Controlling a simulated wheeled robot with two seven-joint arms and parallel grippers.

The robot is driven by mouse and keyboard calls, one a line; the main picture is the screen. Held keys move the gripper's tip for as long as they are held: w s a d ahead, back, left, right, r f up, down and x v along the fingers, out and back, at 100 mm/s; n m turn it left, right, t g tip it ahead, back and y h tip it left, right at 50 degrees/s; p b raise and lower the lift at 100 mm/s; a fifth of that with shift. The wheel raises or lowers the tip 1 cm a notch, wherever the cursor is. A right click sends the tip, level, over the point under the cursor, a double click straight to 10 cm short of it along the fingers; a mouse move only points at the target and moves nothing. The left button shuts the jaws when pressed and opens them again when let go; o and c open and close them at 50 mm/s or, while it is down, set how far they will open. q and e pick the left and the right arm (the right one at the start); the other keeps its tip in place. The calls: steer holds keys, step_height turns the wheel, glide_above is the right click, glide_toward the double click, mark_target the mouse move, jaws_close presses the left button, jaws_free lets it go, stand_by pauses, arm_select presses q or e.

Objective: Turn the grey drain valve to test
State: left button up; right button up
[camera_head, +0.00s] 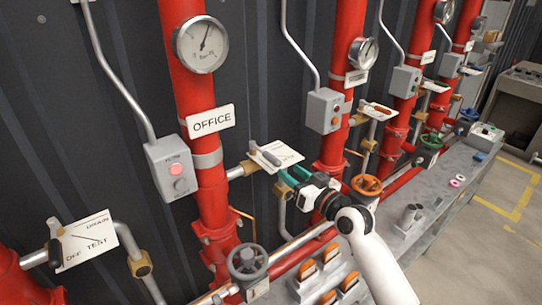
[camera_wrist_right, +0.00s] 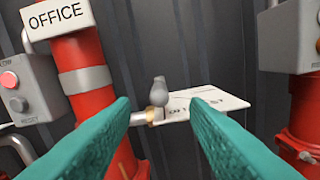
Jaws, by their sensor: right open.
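The grey drain valve handle (camera_head: 264,154) sits on a brass fitting beside the OFFICE pipe, in front of a white placard (camera_head: 282,153). In the right wrist view the grey handle (camera_wrist_right: 159,92) points up, left of the placard (camera_wrist_right: 220,98), whose lettering is partly hidden. My right gripper (camera_head: 286,181) has green fingers and is open and empty, just below and to the right of the handle in the head view. In the right wrist view the handle shows between and beyond the fingertips (camera_wrist_right: 161,104). My left gripper is not in view.
A red OFFICE pipe (camera_head: 192,95) and a grey button box (camera_head: 173,168) stand left of the valve. A grey handwheel (camera_head: 247,263) and an orange handwheel (camera_head: 367,186) stand near my right arm. More red pipes line the wall.

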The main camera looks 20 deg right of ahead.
mark_target(265, 153)
steer(key=p+x, duration=0.1)
steer(key=x, duration=0.8)
steer(key=shift+w+a+f+p, duration=0.1)
steer(key=shift+w+a+p, duration=0.05)
steer(key=shift+w+p, duration=0.15)
jaws_close()
